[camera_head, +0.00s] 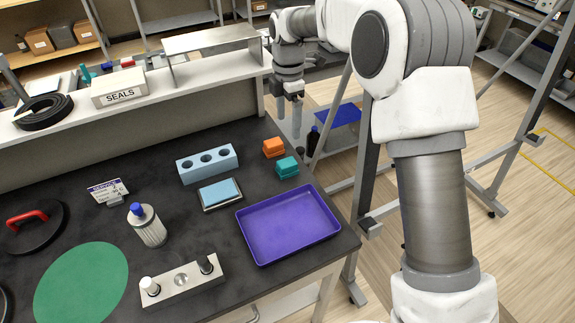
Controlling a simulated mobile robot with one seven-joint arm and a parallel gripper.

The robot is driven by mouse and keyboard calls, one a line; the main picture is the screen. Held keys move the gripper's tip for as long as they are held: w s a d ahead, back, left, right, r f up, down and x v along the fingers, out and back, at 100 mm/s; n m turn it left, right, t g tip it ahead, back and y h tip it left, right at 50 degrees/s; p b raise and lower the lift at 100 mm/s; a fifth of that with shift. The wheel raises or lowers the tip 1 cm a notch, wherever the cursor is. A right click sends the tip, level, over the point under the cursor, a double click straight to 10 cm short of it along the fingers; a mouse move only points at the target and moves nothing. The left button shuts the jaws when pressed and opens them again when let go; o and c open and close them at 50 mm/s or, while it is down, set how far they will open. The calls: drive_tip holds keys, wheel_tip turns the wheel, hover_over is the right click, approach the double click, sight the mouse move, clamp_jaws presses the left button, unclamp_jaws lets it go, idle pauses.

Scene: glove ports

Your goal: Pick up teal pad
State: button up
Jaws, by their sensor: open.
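The teal pad (287,167) is a small, thick, layered-looking teal block on the dark tabletop near its right edge. It sits just in front of a similar orange pad (273,147) and behind the purple tray. My gripper (289,120) hangs fingers down beyond the far right corner of the table, behind both pads in the picture. Its two fingers are apart with nothing visible between them. The gripper is clear of the teal pad and does not touch it.
A purple tray (290,252) lies empty at the right front. A light blue block with holes (206,165) and a framed blue pad (219,207) stand left of the teal pad. A raised shelf holding a SEALS box (119,90) runs along the back.

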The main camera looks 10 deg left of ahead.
approach(287, 162)
drive_tip(key=f, duration=0.5)
drive_tip(key=shift+s+d+f, duration=0.1)
drive_tip(key=shift+d+f, duration=0.1)
wheel_tip(287, 162, down, 5)
drive_tip(key=shift+a+f+p, duration=0.1)
drive_tip(key=shift+a+p, duration=0.05)
drive_tip(key=shift+p, duration=0.55)
clamp_jaws()
